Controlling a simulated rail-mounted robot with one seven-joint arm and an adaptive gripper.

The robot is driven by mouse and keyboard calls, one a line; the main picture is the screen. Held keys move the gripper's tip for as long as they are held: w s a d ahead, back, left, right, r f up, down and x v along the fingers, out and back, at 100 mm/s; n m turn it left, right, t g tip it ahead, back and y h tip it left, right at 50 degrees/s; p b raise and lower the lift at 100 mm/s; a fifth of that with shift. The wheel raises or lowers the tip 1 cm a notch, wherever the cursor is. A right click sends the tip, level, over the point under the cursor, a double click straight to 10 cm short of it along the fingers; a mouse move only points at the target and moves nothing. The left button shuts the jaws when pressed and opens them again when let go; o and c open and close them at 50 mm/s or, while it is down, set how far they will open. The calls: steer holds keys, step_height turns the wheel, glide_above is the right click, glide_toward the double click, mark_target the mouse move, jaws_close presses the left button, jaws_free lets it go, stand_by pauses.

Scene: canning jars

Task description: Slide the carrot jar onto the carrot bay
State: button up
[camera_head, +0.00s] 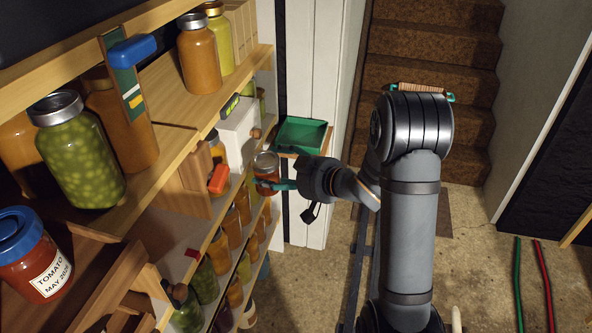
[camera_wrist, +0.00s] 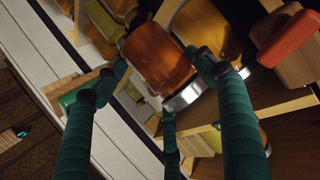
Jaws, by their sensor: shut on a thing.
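A jar with orange contents and a silver lid, taken as the carrot jar (camera_head: 266,174), is held at the shelf's far end. In the wrist view the carrot jar (camera_wrist: 158,57) lies between the green fingers of my gripper (camera_wrist: 158,82), lid toward the lower right. My gripper (camera_head: 279,185) is shut on it, reaching in from the right in the head view. The jar looks upright there. No label on it is readable, and I cannot tell which shelf space is the carrot bay.
Shelves with several jars run along the left. A green tray (camera_head: 300,135) sits just behind the held jar. A white box (camera_head: 238,128) and a wooden block with a red-orange part (camera_head: 218,180) are nearby on the shelf.

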steer(key=s+a+n+g+y, duration=0.1)
steer(key=s+a+g, duration=0.1)
steer(key=s, duration=0.5)
steer(key=s+a+n+g, duration=0.2)
steer(key=s+a, duration=0.2)
steer(key=s, duration=0.3)
steer(key=s+a+n+g+y+p, duration=0.1)
steer(key=s+a+n, duration=0.1)
steer(key=s, duration=0.5)
steer(key=shift+a+g+y, duration=0.3)
steer(key=shift+a+g, duration=0.1)
steer(key=shift+a, duration=0.5)
steer(key=shift+d+f, duration=0.15)
steer(key=shift+w+a+b, duration=0.1)
steer(key=shift+w+a, duration=0.2)
steer(key=shift+a, duration=1.6)
steer(key=shift+w+a+b, duration=0.15)
steer(key=shift+w+a, duration=0.15)
steer(key=shift+a, duration=1.6)
steer(key=shift+w+a+b, duration=0.1)
steer(key=shift+w+a, duration=0.2)
steer(key=shift+a, duration=1.6)
steer(key=shift+f+b, duration=0.3)
steer(key=shift+b, duration=0.2)
steer(key=shift+f+b, duration=0.35)
steer(key=shift+b, duration=0.1)
